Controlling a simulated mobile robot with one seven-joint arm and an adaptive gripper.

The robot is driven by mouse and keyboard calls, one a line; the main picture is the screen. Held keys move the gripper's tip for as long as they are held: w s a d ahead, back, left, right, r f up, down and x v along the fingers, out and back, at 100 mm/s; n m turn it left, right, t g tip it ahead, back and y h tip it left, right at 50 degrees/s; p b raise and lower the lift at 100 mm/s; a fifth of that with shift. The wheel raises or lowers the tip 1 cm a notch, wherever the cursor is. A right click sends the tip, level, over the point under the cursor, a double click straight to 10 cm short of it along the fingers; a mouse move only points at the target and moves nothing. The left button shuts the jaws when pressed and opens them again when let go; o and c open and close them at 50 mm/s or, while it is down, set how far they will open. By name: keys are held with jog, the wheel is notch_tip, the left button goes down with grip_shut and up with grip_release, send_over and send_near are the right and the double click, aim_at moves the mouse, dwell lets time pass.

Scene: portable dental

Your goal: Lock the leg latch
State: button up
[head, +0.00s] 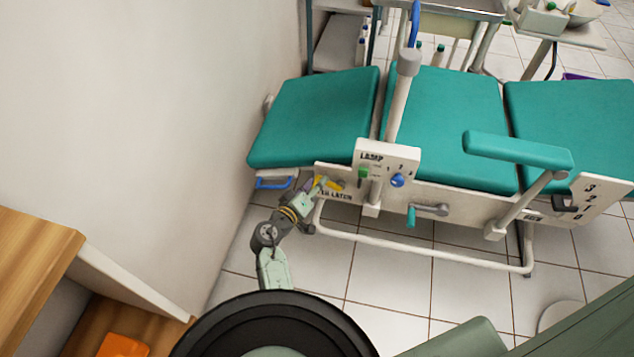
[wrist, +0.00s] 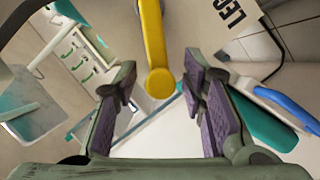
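The leg latch is a yellow lever (wrist: 152,40) with a rounded end. In the wrist view it comes down from the top edge and ends between my fingers. In the head view the yellow latch (head: 335,184) is small, on the white side panel above the partly covered "LEG LATCH" label (head: 338,196). My gripper (wrist: 159,88) is open, with its purple-padded fingers on either side of the lever's end. A gap shows on both sides, and no grip is visible. In the head view my gripper (head: 318,186) is at the latch, partly overlapping it.
The teal dental chair (head: 440,125) stands behind the panel. A blue handle (head: 273,183) is left of the latch. The lamp box (head: 384,158) with green and blue controls and a teal-handled crank (head: 411,215) are to the right. A wall (head: 150,110) is at left.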

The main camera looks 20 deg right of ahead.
jog(key=shift+w+d+f, duration=0.1)
jog(key=shift+w+d, duration=0.1)
jog(key=shift+d, duration=0.05)
jog(key=shift+c, duration=0.4)
grip_shut()
dwell(0.4)
